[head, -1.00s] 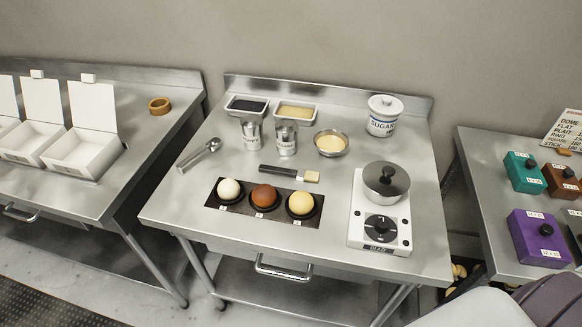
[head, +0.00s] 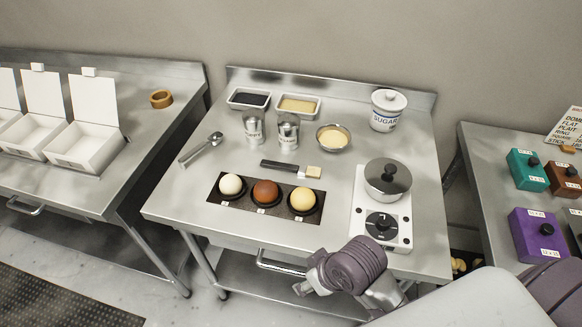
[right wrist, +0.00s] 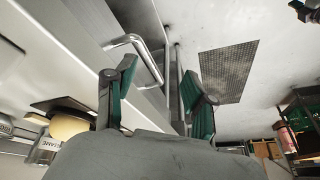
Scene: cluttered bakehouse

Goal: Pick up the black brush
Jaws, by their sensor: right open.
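The black brush (head: 280,166) lies flat on the middle steel table, its dark handle to the left and its pale bristle head (head: 313,172) to the right. It lies behind a dark tray with three balls. My right gripper (right wrist: 155,85) is open and empty in the right wrist view, its two green-padded fingers apart near the table's front handle. In the head view my right arm is at the table's front edge, well short of the brush, and its fingers are hard to make out. My left gripper is not in view.
The dark tray (head: 212,196) with three balls stands in front of the brush. A handle (head: 280,267) juts from the table front.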

